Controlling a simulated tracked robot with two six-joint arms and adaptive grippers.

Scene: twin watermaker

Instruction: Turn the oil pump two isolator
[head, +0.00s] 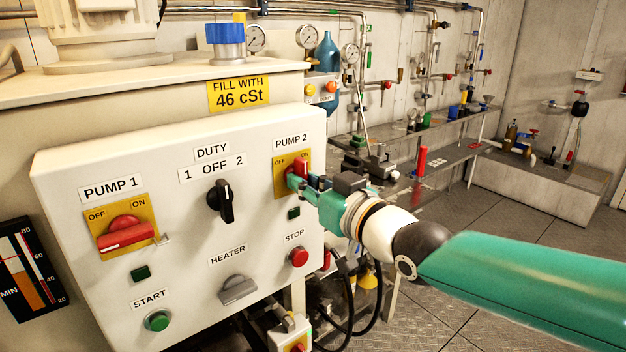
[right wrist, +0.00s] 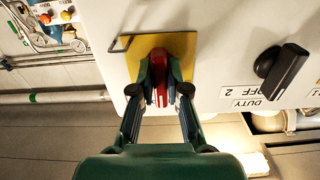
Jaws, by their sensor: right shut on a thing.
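The Pump 2 isolator is a red rotary handle (head: 301,165) on a yellow plate (head: 281,181) at the upper right of the pale control panel. Its OFF mark shows left of the handle. My right gripper (head: 293,178) comes in from the right and is shut on the red handle, hiding part of it. In the right wrist view, the red handle (right wrist: 160,94) sits between the two green fingers, over the yellow plate (right wrist: 187,47). The handle's exact angle is hard to tell. My left gripper is not in view.
The black duty switch (head: 222,200) stands left of the isolator. The red stop button (head: 298,256) is below it. The Pump 1 isolator (head: 125,232) is at the far left of the panel. A small metal loop (right wrist: 121,43) sticks out beside the Pump 2 plate.

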